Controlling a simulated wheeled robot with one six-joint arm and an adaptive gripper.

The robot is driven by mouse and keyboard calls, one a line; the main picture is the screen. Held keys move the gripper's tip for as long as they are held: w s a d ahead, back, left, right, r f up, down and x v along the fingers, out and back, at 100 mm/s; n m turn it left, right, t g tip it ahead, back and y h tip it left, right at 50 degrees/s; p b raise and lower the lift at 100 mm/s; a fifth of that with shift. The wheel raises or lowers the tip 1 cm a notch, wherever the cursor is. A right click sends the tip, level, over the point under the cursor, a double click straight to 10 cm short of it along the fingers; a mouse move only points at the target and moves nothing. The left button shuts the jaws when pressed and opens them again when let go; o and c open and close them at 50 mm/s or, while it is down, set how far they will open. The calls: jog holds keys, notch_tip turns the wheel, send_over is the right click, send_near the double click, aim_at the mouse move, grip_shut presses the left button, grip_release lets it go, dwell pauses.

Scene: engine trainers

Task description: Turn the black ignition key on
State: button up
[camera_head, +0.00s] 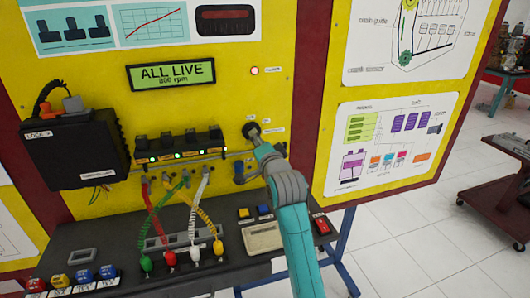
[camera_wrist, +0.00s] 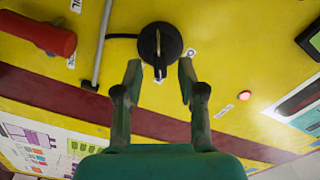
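The black ignition key (camera_wrist: 159,62) sits in a round black switch (camera_wrist: 170,38) on the yellow panel. Its narrow grip points toward my gripper in the wrist view. The switch also shows in the head view (camera_head: 250,129), just beyond my arm's end. My gripper (camera_wrist: 160,74) is open, with one fingertip on each side of the key's grip and gaps visible between. In the head view my gripper (camera_head: 256,142) is largely hidden by my wrist.
A display (camera_head: 171,75) reads "ALL LIVE" and "800 rpm". A small red lamp (camera_head: 254,71) is above the switch. A red handle (camera_wrist: 40,34) and grey rod (camera_wrist: 102,45) lie near my gripper. A black bench (camera_head: 190,258) with plugs and cables stands below.

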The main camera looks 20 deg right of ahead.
jog(key=s, duration=1)
jog(key=shift+s, duration=0.15)
jog(key=shift+f, duration=0.15)
jog(key=s+f+n, duration=0.1)
jog(key=s+f, duration=0.2)
jog(key=f, duration=0.1)
jog(key=s+f, duration=0.3)
jog(key=f, duration=0.2)
jog(key=s+f+n, duration=0.1)
jog(key=s+f, duration=0.2)
jog(key=f, duration=0.2)
jog(key=shift+n+g, duration=0.3)
jog(key=shift+g, duration=0.1)
jog(key=s+f+n, duration=0.3)
jog(key=s+f, duration=0.8)
jog(key=s, duration=0.4)
jog(key=s+n+g, duration=0.2)
jog(key=s+n, duration=0.4)
jog(key=s, duration=2.4)
jog(key=shift+s+a+n, duration=0.15)
jog(key=shift+s+n, duration=0.05)
jog(key=shift+n, duration=0.1)
jog(key=shift+f, duration=0.1)
